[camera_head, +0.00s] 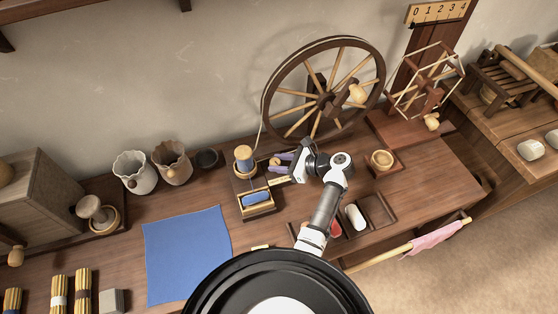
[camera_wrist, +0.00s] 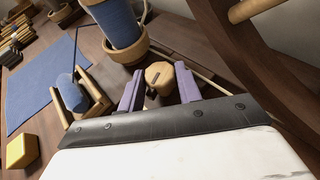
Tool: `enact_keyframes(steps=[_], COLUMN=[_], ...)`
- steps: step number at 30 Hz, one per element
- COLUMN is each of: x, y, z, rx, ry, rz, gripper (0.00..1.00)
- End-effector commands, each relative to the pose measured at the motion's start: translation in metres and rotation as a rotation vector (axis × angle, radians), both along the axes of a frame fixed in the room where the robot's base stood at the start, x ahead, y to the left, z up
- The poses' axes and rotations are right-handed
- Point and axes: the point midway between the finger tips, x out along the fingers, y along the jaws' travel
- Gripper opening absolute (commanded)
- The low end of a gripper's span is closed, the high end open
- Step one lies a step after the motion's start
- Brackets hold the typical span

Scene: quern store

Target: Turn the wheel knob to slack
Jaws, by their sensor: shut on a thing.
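A small many-sided wooden knob (camera_wrist: 160,75) with a dark mark on its face is between the two purple fingers of my gripper (camera_wrist: 160,88) in the wrist view. My gripper is shut on this knob; its fingers also show in the head view (camera_head: 279,163), beside the spool stand. The large spoked wheel (camera_head: 268,95) stands upright behind my gripper, and part of its rim fills the upper right of the wrist view. A thin cord runs from the wheel down toward the spool stand. I cannot read any slack marking.
A blue-wound spool (camera_head: 244,160) and a small frame with a blue roll (camera_head: 257,198) are just left of my gripper. A blue cloth (camera_head: 187,255) covers the table's left middle.

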Motion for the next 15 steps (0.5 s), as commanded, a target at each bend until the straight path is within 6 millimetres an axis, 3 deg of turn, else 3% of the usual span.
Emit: enact_keyframes(steps=[15], x=[0.005], y=[-0.0006], z=[-0.0004], rx=[-0.003], ry=[0.0], rz=[0.277], gripper=[0.11])
